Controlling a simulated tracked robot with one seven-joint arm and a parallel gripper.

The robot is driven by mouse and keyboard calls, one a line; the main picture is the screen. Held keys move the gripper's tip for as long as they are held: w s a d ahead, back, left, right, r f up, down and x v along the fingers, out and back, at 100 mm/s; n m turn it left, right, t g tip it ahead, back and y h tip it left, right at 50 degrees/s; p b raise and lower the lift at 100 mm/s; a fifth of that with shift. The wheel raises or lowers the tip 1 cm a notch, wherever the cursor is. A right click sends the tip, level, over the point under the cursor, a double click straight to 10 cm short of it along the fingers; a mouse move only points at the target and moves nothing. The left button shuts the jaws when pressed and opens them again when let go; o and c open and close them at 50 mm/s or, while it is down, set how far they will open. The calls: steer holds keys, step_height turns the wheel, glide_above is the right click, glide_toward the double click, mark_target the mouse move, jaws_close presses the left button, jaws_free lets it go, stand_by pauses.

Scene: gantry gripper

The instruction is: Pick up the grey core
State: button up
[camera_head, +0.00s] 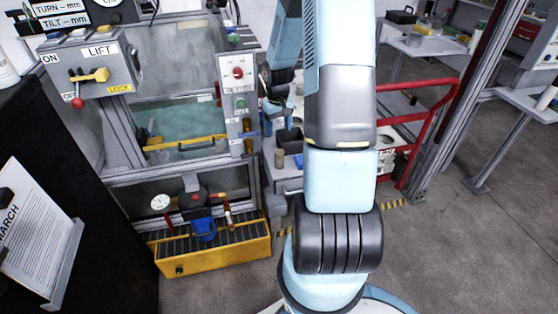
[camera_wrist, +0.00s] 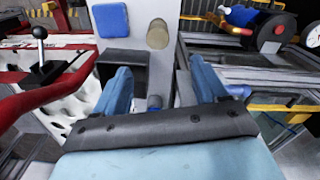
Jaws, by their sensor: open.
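No thing is plainly a grey core, and I cannot tell which one it is. A dark grey open-topped box (camera_wrist: 122,62) and a short tan-grey cylinder (camera_wrist: 157,34) stand on a pale bench top (camera_wrist: 190,12). In the head view the dark box (camera_head: 290,138) and the cylinder (camera_head: 279,158) show left of my arm. My gripper (camera_wrist: 162,88) is open, with its blue fingers apart and nothing clearly held. It is over the bench, with the box and cylinder beyond the fingers in the wrist view. My arm hides part of the bench in the head view.
A blue block (camera_wrist: 109,19) lies left of the cylinder in the wrist view. A red rail (camera_head: 420,90) stands right of my arm. A control panel (camera_head: 238,95) and a yellow-fronted tray (camera_head: 215,262) are on the left.

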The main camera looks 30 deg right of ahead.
mark_target(279, 157)
steer(key=f, duration=1.5)
steer(key=shift+d, duration=0.25)
steer(key=c, duration=1)
